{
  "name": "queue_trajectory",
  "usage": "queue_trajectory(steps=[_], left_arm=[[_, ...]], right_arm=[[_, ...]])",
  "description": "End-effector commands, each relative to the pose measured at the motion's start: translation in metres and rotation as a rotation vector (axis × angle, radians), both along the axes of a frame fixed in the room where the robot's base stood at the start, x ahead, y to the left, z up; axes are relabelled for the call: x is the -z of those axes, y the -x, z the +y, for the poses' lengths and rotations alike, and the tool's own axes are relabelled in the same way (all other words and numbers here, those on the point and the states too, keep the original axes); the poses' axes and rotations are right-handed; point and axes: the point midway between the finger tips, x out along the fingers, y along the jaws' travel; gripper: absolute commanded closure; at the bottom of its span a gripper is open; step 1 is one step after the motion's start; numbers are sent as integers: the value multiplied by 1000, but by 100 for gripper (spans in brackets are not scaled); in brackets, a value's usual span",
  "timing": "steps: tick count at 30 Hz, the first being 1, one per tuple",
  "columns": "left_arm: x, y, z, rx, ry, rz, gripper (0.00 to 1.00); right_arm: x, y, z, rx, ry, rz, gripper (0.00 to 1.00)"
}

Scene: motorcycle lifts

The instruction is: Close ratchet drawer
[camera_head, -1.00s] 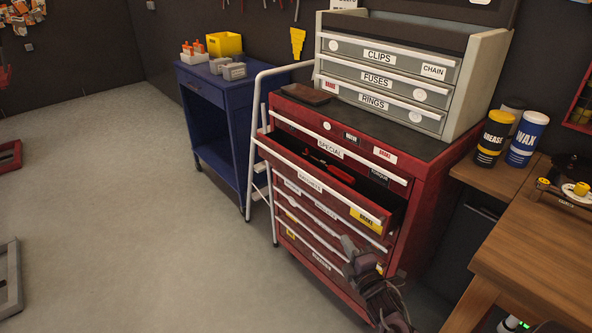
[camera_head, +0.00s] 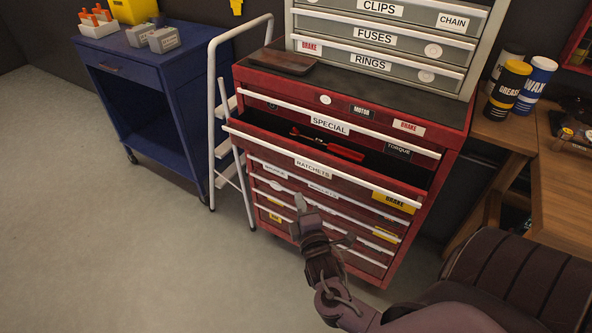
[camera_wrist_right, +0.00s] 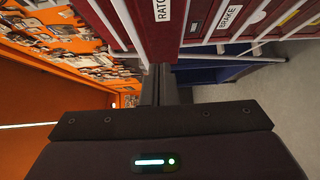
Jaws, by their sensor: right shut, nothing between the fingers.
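The red tool cabinet (camera_head: 342,99) stands ahead of me. Its ratchet drawer (camera_head: 346,183), with a white handle rail and a "RATCHETS" label, is pulled out under the closed "SPECIAL" drawer. A red-handled tool (camera_head: 335,148) lies inside it. My right gripper (camera_head: 300,203) is shut and empty, pointing up toward the drawer front, just below the label in the head view. In the right wrist view its fingers (camera_wrist_right: 160,82) point at the red drawer front (camera_wrist_right: 198,20); I cannot tell whether they touch it. My left gripper is not in view.
Closed drawers lie below the open one. A white step ladder (camera_head: 216,120) stands left of the cabinet, beside a blue cart (camera_head: 170,130). A wooden bench (camera_head: 560,190) is at the right. The floor at the left is clear.

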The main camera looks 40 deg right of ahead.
Motion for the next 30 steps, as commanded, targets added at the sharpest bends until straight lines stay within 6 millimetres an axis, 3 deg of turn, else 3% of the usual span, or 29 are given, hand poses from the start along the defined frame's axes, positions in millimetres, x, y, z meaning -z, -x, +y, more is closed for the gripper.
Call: queue_trajectory(steps=[13,21,30], left_arm=[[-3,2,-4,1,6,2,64],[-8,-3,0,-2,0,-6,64],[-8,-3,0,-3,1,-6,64]], right_arm=[[-2,-86,-36,1,1,-4,100],[-1,-95,-67,0,2,-1,100],[-1,-97,-71,-1,-1,-1,100]])
